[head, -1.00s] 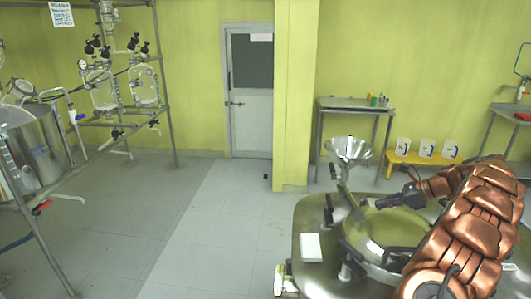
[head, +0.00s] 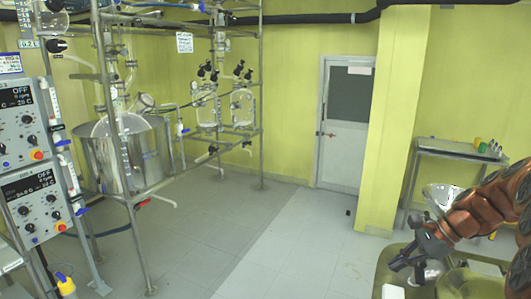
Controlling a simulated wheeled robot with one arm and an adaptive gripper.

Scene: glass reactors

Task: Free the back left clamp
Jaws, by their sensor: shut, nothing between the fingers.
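My gripper (head: 408,268) is at the lower right in the head view, dark grey, shut and empty, pointing down and left. My copper-coloured arm reaches it from the right edge. I cannot make out the back left clamp; a small bright metal part (head: 432,271) beside the gripper is too unclear to name. I cannot tell whether the gripper touches anything on the vessel.
A side table (head: 460,149) is at the back wall. Control boxes (head: 27,120) and a glass reactor rack (head: 262,100) stand left. The middle floor (head: 230,240) is clear.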

